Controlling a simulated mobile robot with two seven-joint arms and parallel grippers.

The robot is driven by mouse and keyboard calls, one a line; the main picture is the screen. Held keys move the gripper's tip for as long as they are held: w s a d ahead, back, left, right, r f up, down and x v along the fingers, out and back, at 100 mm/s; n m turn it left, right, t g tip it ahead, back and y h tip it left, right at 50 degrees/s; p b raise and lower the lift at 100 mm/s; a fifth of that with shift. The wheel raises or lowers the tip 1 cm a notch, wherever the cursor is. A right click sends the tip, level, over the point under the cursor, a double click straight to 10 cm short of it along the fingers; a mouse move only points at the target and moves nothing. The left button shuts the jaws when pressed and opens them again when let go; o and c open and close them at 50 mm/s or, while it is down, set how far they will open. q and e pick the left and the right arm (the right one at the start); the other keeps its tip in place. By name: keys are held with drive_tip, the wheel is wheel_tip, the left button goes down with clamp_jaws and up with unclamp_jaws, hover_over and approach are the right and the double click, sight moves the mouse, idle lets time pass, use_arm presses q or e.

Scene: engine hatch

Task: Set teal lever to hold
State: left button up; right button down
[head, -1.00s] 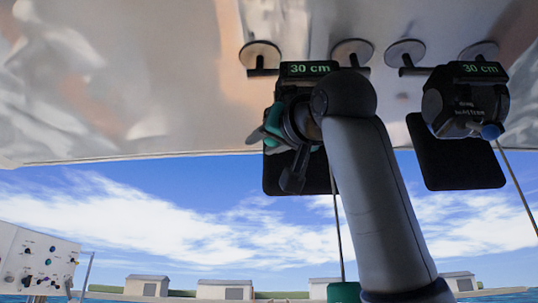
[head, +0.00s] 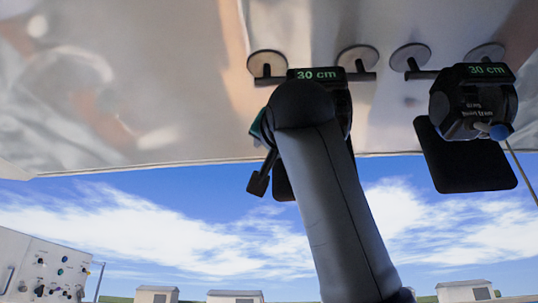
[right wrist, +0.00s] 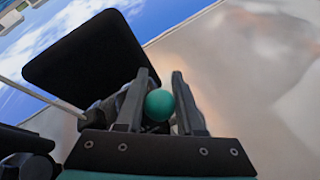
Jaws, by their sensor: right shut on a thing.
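The teal lever's round knob (right wrist: 160,105) sits between the two fingers of my right gripper (right wrist: 160,77) in the right wrist view, and the gripper is shut on it. In the head view my own right arm covers most of the left winch-like unit and the knob. That unit's green "30 cm" display (head: 318,74) shows above my arm. Its lever's setting and marks are hidden. My left gripper is in neither current view.
A similar unit (head: 472,105) with a blue knob (head: 499,131) and a "30 cm" display hangs to the right. Both hang from a shiny hatch panel (head: 150,90) by round mounts. A control panel (head: 45,265) stands at lower left. Open sky lies beyond.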

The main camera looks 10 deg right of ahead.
drive_tip(key=c, duration=0.5)
unclamp_jaws()
drive_tip(key=shift+c, duration=0.2)
drive_tip(key=b+v, duration=0.7)
drive_tip(key=v, duration=0.8)
drive_tip(key=shift+s, duration=0.15)
